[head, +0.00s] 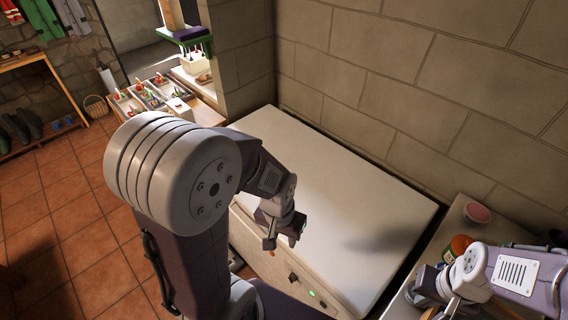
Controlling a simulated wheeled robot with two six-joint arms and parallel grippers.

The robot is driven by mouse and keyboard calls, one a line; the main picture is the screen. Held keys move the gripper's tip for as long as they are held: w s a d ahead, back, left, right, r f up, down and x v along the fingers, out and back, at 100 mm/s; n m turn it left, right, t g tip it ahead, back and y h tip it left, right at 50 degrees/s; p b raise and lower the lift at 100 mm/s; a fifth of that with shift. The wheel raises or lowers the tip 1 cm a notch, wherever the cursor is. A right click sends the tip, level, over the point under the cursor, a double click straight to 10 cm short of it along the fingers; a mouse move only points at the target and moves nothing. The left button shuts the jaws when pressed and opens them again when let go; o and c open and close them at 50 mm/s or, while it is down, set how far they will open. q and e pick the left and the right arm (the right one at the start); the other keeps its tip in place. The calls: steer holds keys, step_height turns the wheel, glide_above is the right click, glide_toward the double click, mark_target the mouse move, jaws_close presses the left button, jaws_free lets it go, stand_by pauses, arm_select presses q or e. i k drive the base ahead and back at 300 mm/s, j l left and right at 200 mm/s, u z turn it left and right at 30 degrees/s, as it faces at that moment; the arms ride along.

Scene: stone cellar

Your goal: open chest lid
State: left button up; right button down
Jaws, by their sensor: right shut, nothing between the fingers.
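The white chest (265,262) stands against the stone block wall, and its flat lid (340,180) is down. Its front panel has a dark knob and a small green light. My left gripper (280,237) is at the lid's front edge, over the upper part of the front panel. My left arm hides part of the front and the left corner; I cannot tell whether the fingers touch the lid, or how far apart they are. My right gripper (440,286) is shut and empty, to the right of the chest.
A counter (462,218) right of the chest holds a pink bowl (478,212) and an orange-red jar (461,244). At the back left, a table carries compartments of small goods (150,92). The tiled floor (60,205) at left looks mostly clear.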

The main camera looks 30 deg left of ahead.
mark_target(364, 222)
steer(key=j+u, duration=0.25)
steer(key=u, duration=0.2)
steer(key=k+j+u, duration=0.1)
steer(key=j+u, duration=0.35)
steer(key=u, duration=0.45)
steer(key=l+u, duration=0.15)
steer(key=u, duration=0.3)
steer(key=l+u, duration=0.1)
steer(key=u, duration=0.35)
